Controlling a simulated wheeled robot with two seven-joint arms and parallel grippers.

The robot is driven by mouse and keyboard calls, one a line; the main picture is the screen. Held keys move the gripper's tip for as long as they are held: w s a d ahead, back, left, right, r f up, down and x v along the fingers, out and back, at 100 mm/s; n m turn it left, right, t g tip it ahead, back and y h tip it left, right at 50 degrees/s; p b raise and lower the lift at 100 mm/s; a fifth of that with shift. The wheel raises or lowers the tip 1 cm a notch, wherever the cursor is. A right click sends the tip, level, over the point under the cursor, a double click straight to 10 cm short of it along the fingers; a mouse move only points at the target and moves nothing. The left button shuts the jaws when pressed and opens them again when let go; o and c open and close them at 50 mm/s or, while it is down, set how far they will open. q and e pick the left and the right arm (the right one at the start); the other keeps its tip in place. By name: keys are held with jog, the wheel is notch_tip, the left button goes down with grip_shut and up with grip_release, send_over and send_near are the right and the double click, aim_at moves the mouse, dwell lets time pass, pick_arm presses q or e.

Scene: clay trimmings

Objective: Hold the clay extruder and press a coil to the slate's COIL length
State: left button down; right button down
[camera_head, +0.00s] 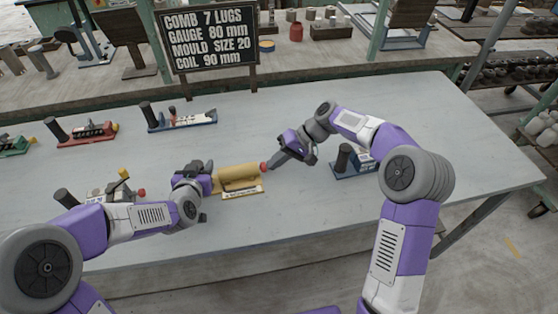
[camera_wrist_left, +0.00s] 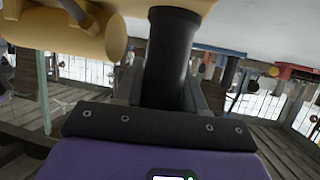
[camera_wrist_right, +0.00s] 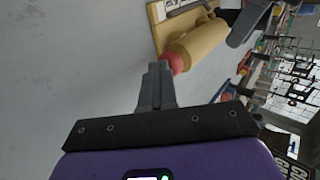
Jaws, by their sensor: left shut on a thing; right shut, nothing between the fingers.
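The clay extruder has a yellow body (camera_head: 240,177), a red knob (camera_head: 264,166) at its right end and a black handle (camera_wrist_left: 172,50). It lies level near the table's middle. My left gripper (camera_head: 207,176) is shut on the black handle at the extruder's left end. My right gripper (camera_head: 274,165) is shut and empty, its tips right by the red knob, which also shows in the right wrist view (camera_wrist_right: 172,63). I cannot tell whether they touch. The slate (camera_head: 209,38) stands behind and reads COIL 90 mm. No clay coil is visible.
A blue-based tool (camera_head: 180,120) and a red-based tool (camera_head: 84,132) stand at the back left. A grey tool with a black handle (camera_head: 68,198) is partly behind my left arm. Another blue-based tool (camera_head: 345,160) is beside my right arm. The table (camera_head: 450,120) is clear at right.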

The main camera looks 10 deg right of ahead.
jog(key=v, duration=0.9)
jog(key=c, duration=1.7)
grip_release()
jog(key=shift+d+r, duration=0.25)
jog(key=o, duration=0.3)
jog(key=shift+a+r+n, duration=0.15)
jog(key=shift+n, duration=0.25)
jog(key=o, duration=0.6)
jog(key=a+n+h, duration=0.1)
jog(key=n, duration=0.1)
jog(key=a+n+g+h, duration=0.1)
jog(key=a+n, duration=0.1)
jog(key=a+n+h, duration=0.1)
jog(key=n, duration=0.1)
jog(key=shift+s+a+r+n+h, duration=0.25)
jog(key=shift+a+r+n+h, duration=0.05)
jog(key=shift+r, duration=0.1)
notch_tip(320, 180, up, 4)
jog(key=n+t+h, duration=0.1)
jog(key=n+h, duration=0.5)
jog(key=n, duration=0.4)
send_over(264, 164)
jog(key=shift+n, duration=0.3)
notch_tip(264, 164, down, 12)
jog(key=shift+r, duration=0.15)
